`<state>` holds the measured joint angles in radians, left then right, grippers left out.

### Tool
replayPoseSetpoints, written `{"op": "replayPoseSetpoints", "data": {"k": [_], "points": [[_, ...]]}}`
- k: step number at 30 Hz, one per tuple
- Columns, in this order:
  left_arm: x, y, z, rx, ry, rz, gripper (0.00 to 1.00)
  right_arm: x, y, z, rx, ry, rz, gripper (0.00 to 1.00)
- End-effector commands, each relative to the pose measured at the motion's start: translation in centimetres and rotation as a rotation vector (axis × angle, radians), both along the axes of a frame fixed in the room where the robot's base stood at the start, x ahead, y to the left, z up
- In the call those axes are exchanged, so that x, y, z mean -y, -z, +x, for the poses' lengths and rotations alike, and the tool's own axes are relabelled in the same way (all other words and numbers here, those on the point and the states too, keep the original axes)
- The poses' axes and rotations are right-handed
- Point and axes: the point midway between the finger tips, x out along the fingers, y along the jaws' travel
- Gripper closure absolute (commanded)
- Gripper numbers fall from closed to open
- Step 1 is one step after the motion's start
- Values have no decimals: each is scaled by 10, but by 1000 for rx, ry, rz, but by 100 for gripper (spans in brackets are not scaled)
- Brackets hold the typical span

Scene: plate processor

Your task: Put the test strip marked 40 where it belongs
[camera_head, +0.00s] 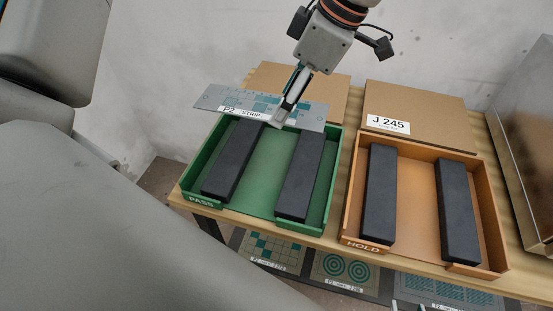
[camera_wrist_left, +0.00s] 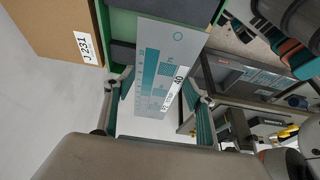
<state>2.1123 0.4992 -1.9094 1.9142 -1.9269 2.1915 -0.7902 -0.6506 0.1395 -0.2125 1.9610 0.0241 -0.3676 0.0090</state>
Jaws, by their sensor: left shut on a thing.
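The test strip (camera_head: 228,99) is a grey plate with teal marks, a "P2 STRIP" label and a hole at one end. The label reads 40 in the left wrist view (camera_wrist_left: 153,65). My left gripper (camera_head: 284,114) is shut across the strip's width, as the left wrist view also shows (camera_wrist_left: 158,82). The strip is over the back of the green PASS tray (camera_head: 262,178), its left end past the tray's back left corner. The orange HOLD tray (camera_head: 412,205) stands to the right.
Each tray holds two dark bars with a gap between. A cardboard box marked J 245 (camera_head: 420,107) stands behind HOLD; one marked J 231 (camera_wrist_left: 55,30) stands behind PASS. A metal case (camera_head: 525,130) is at the right. Printed patterned sheets lie below the trays.

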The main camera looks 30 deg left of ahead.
Motion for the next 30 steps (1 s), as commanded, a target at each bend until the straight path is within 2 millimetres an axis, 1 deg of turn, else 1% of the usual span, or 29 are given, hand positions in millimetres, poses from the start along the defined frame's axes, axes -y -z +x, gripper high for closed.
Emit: {"op": "replayPoseSetpoints", "data": {"k": [1,3,12,15,18,25,30], "points": [[0,15,-1,-9,1,1,57,0,3,0,-1,0,0,60],[0,32,-1,-8,3,0,57,0,5,-1,-2,0,-1,60],[0,105,-1,-7,6,-1,57,0,9,-1,-4,0,0,60],[0,123,-1,-5,6,0,57,0,10,-1,-4,0,0,60],[0,136,0,-2,6,-1,57,0,10,-1,-4,0,0,60],[0,149,0,-1,6,0,57,0,10,-1,-3,0,0,60],[0,174,0,-4,6,0,57,0,11,-1,-3,0,0,60]]}}
